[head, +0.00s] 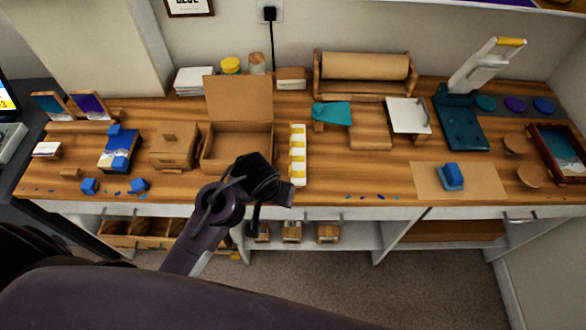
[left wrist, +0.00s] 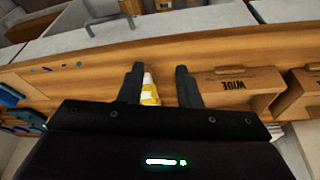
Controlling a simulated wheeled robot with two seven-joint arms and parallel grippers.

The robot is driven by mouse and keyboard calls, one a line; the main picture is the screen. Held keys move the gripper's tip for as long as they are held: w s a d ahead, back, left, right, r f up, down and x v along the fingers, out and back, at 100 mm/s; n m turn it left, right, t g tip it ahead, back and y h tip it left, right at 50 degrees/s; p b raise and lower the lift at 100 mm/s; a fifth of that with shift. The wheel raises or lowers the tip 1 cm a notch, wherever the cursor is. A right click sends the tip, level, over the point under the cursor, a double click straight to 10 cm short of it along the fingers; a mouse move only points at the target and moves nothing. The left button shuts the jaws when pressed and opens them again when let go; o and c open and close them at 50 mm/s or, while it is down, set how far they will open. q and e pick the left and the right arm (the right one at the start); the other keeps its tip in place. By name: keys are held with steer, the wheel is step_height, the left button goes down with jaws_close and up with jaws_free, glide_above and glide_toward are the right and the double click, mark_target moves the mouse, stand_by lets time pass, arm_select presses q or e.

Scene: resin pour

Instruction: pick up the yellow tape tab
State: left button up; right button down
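A white strip bearing several yellow tape tabs (head: 298,154) stands on the bench right of the open cardboard box in the head view. In the left wrist view, the near end of the strip, with a yellow tab (left wrist: 149,92), shows between my two fingers. My left gripper (head: 274,200) is at the bench's front edge in the head view, just left of the strip's near end. In the left wrist view my left gripper (left wrist: 160,84) is open, with gaps beside the strip. The strip's far part is hidden by the gripper body there. My right gripper is not in view.
An open cardboard box (head: 238,98) and a closed carton (head: 175,146) stand left of the strip. A cardboard roll in a wooden holder (head: 364,72) is behind. Small blue bits (head: 380,197) lie near the front edge at right. Bare bench lies right of the strip.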

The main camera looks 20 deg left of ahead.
mark_target(290, 169)
arm_select(q)
steer(key=w+d+r+n+y, duration=0.1)
steer(key=w+d+r+n, duration=0.15)
steer(key=w, duration=0.65)
steer(key=shift+n+t, duration=0.25)
steer(key=shift+t, duration=0.15)
steer(key=x, duration=0.4)
steer(key=a+x, duration=0.1)
steer(key=x, duration=0.3)
steer(key=shift+s+a+f, duration=0.1)
steer(key=shift+a, duration=0.15)
jaws_close()
